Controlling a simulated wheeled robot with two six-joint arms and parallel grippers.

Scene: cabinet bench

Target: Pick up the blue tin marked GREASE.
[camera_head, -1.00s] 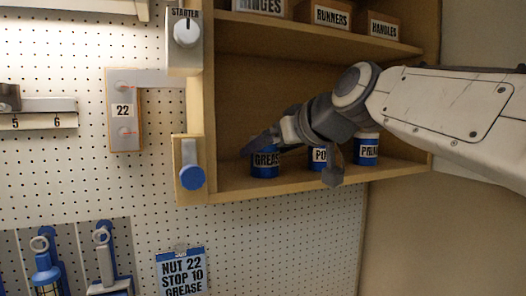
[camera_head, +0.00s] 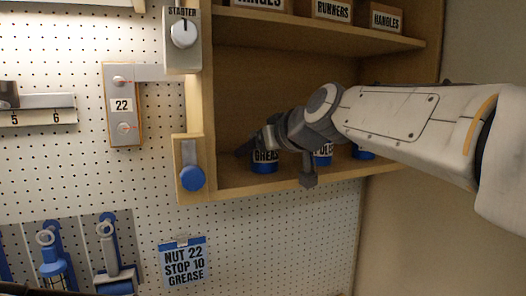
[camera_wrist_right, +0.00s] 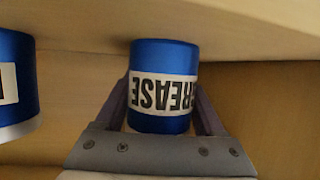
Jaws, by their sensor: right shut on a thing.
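The blue tin marked GREASE (camera_head: 264,166) is at the left end of the cabinet's lower shelf, upright, with its top partly hidden by my right gripper (camera_head: 256,146). In the right wrist view the tin (camera_wrist_right: 162,58) appears upside down between the two fingers of my right gripper (camera_wrist_right: 162,104), which is shut on it. I cannot tell whether the tin's base touches the shelf. My left gripper is not in view.
Two more blue tins, one behind my arm (camera_head: 322,160) and one further right (camera_head: 362,153), stand on the same shelf (camera_head: 235,187). Labelled boxes (camera_head: 331,10) sit on the shelf above. A blue-knobbed lever (camera_head: 191,178) is beside the cabinet's left edge.

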